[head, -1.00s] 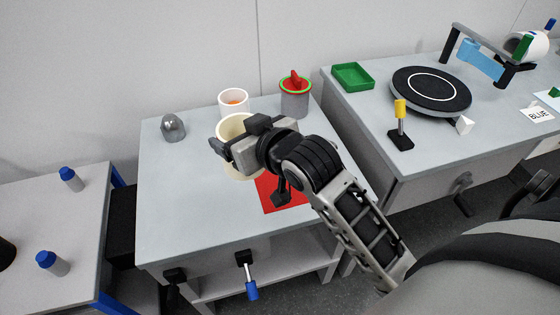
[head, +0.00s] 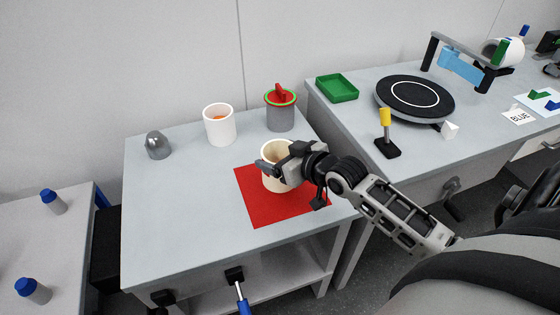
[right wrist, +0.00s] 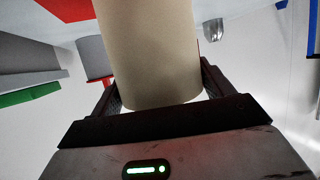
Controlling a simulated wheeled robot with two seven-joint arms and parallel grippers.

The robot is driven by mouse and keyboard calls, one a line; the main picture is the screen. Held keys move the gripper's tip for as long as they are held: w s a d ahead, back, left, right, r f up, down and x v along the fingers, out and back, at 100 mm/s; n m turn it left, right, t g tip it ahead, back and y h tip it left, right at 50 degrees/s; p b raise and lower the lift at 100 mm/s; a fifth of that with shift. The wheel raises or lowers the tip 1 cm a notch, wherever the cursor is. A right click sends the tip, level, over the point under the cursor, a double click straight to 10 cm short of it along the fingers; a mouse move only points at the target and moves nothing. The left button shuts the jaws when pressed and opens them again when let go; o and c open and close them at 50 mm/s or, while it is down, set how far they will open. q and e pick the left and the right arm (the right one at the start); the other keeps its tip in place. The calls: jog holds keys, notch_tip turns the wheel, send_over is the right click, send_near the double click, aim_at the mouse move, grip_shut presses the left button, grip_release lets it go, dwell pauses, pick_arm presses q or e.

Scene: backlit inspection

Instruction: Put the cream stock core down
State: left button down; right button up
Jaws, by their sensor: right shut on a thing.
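The cream stock core (head: 272,183) is a pale open-topped cylinder, upright over the red mat (head: 262,207) on the middle table. My right gripper (head: 280,172) is shut on it from the right, near its upper part. In the right wrist view the core (right wrist: 150,55) fills the middle between the two dark fingers. I cannot tell whether its base touches the mat; the gripper and arm hide part of the core and the mat's right side. My left gripper is not in view.
Behind the mat stand a white cup (head: 219,127) with something orange inside and a grey canister (head: 281,114) with a red and green top. A grey dome (head: 157,145) stands far left. The table's left and front are clear. A green tray (head: 337,88) sits on the right bench.

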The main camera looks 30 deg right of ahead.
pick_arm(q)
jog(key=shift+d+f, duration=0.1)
pick_arm(e)
jog(key=shift+f, duration=0.8)
jog(key=shift+f, duration=0.2)
jog(key=o, duration=1)
jog(key=shift+o, duration=0.2)
jog(key=shift+r, duration=0.1)
jog(key=shift+s+r, duration=0.1)
jog(key=shift+s, duration=0.1)
pick_arm(q)
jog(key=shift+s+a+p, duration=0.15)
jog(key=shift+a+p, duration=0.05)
jog(key=shift+p, duration=0.3)
pick_arm(e)
jog(key=v, duration=1.1)
jog(key=shift+s+r, duration=0.2)
jog(key=shift+s, duration=0.05)
